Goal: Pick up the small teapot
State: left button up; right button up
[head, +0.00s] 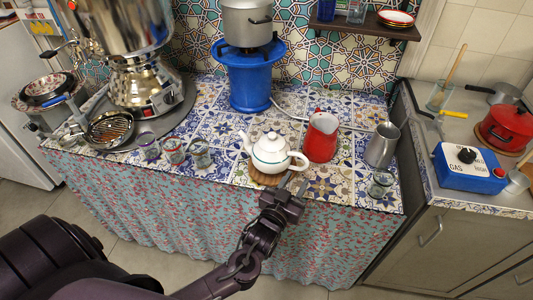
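The small teapot (268,150) is white with a dark band and a lid. It stands upright near the front edge of the tiled table, its spout to the left and its handle to the right. It rests on a round brown trivet (258,177). My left gripper (292,184) is at the table's front edge, just below and right of the teapot, near its handle. Its two fingers are apart with nothing seen between them. From this view I cannot tell whether a finger touches the teapot or trivet. My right gripper is not in view.
A red pitcher (321,138) stands close to the right of the teapot, with a metal jug (382,146) beyond it. Several small glasses (200,155) stand to the left. A large samovar (143,85) and a blue stove (249,80) are behind.

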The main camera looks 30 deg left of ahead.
aim_at(305, 166)
pick_arm(q)
jog(key=w, duration=0.3)
jog(key=w+p, duration=0.1)
jog(key=w, duration=0.2)
jog(key=shift+w+d+r, duration=0.15)
jog(key=shift+w+r, duration=0.05)
jog(key=shift+w, duration=0.15)
jog(key=shift+w+f, duration=0.1)
jog(key=shift+w, duration=0.3)
grip_shut()
